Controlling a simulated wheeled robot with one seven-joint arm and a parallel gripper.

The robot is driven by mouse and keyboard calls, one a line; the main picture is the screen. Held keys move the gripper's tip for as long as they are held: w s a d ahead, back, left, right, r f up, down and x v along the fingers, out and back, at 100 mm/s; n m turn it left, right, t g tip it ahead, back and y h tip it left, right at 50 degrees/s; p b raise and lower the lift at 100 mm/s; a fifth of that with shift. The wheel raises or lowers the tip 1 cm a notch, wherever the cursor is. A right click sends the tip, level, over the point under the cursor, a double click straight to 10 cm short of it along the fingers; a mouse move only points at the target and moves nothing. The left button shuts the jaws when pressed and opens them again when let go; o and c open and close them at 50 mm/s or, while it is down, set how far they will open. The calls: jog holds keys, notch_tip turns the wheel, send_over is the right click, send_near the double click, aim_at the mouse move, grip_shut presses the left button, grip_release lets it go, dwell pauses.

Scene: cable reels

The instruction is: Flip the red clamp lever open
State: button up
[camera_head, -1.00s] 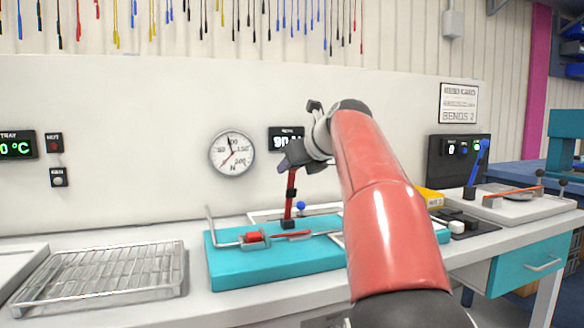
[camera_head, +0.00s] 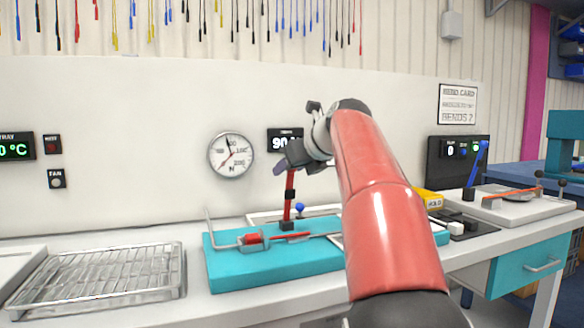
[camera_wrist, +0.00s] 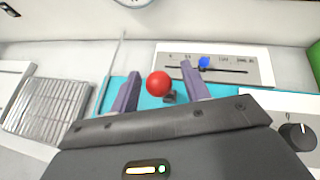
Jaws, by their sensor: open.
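The red clamp lever (camera_head: 289,189) stands upright on the teal board (camera_head: 225,275), with a dark band partway up and a dark foot. In the wrist view its red round end (camera_wrist: 158,83) shows between my two fingers. My gripper (camera_head: 284,164) is at the lever's top, pointing down, with its jaws open. It also shows in the wrist view (camera_wrist: 161,72), with a finger on each side of the red end. I cannot tell whether a finger touches it. The lever's top is partly hidden by the gripper in the head view.
A red part (camera_head: 251,239) and a thin rod lie along the board beside a bent metal bar (camera_head: 209,228). Behind is a slider panel with a blue knob (camera_wrist: 204,62). A wire rack (camera_head: 100,278) stands left. A dark knob (camera_wrist: 297,137) is at right in the wrist view.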

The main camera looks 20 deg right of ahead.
jog(key=v, duration=0.7)
jog(key=shift+s, duration=0.25)
jog(key=shift+d, duration=0.1)
